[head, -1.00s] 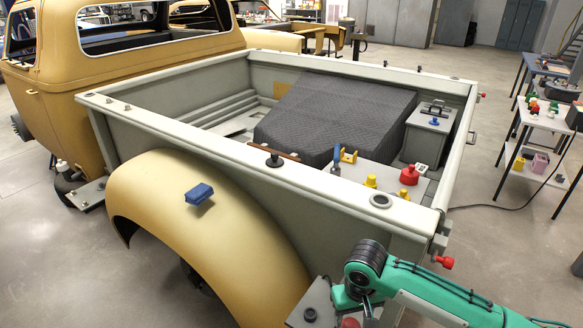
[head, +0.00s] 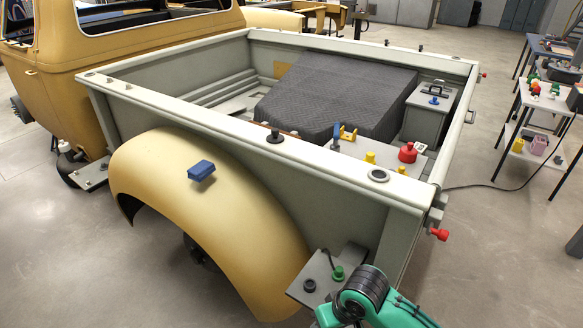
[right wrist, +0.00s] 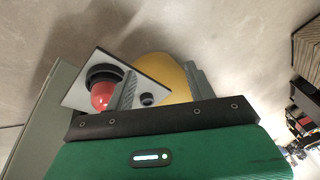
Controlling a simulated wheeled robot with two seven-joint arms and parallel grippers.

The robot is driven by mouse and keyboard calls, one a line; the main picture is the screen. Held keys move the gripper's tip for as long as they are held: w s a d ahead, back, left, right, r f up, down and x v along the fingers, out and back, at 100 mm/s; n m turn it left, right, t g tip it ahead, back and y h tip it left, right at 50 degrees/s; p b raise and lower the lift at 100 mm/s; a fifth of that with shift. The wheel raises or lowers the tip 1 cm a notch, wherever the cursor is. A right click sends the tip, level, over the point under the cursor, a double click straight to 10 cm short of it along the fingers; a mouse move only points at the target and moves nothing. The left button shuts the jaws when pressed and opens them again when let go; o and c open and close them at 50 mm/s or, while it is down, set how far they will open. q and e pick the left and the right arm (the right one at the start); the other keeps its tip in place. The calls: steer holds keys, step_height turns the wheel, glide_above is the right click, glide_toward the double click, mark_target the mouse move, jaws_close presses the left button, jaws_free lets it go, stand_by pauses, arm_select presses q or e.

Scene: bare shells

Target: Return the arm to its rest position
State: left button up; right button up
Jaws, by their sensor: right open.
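My right arm (head: 372,302), teal with a black ribbed joint, comes in at the bottom right of the head view, in front of the truck bed's rear corner. Its gripper is out of that view. In the right wrist view my right gripper (right wrist: 163,82) is open, with two grey fingers apart and nothing seen between them. Beyond it are a grey plate (right wrist: 77,92) with a red knob (right wrist: 103,96) and a dark ring, and part of the yellow fender (right wrist: 165,72). My left gripper is in neither view.
A blue block (head: 201,169) rests on the fender. Open floor (head: 505,250) lies right.

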steer(key=s+d+f+m+t+h, duration=0.2)
steer(key=s+d+h, duration=0.1)
steer(key=s+d, duration=1.25)
step_height(320, 180, down, 32)
steer(key=s+a+r+g, duration=0.1)
steer(key=s+d+f+g, duration=0.1)
steer(key=s+d+f, duration=0.2)
steer(key=s+f, duration=1.6)
steer(key=shift+d+f, duration=0.2)
steer(key=shift+f, duration=0.1)
